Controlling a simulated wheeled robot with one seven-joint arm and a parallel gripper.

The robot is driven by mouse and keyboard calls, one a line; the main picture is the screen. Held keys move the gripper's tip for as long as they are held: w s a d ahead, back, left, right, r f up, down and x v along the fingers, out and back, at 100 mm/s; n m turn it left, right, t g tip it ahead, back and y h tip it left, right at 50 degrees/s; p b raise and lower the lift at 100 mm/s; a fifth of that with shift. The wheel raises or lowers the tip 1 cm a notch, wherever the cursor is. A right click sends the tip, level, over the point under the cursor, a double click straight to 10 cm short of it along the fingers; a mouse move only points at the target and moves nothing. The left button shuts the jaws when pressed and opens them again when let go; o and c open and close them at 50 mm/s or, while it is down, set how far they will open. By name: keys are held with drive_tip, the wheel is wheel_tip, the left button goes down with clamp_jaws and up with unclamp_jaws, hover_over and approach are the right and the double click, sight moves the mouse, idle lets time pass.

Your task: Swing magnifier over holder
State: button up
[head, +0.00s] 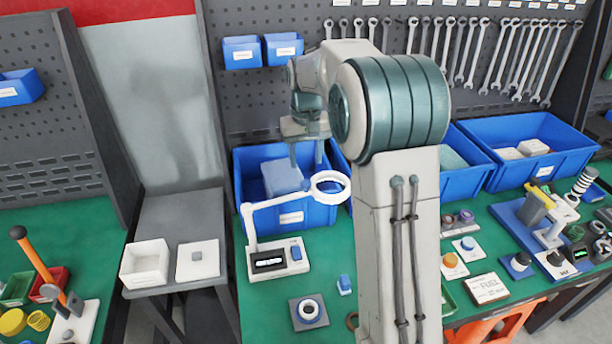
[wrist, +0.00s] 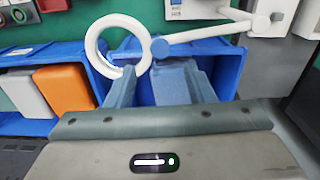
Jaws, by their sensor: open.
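The magnifier has a white ring head (head: 330,186) on a white jointed arm, rising from a white base (head: 278,262) with a dark display and a blue switch. Its ring (wrist: 90,45) and a blue knob (wrist: 160,48) also show in the wrist view. My gripper (head: 306,160) is open over the blue bin, behind the magnifier ring. In the wrist view its fingers (wrist: 160,68) point towards the ring and knob; contact cannot be told.
A blue bin (head: 320,216) holding a light blue box (head: 283,177) stands below my gripper. More blue bins (head: 530,145) line the back right. A small blue piece (head: 344,284) lies near the plate. A grey side table (head: 180,215) stands left. My arm hides the bench's middle.

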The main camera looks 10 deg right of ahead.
sight(306, 182)
wheel_tip(306, 182, down, 7)
drive_tip(key=shift+f+p, duration=0.1)
drive_tip(key=shift+p, duration=0.4)
clamp_jaws()
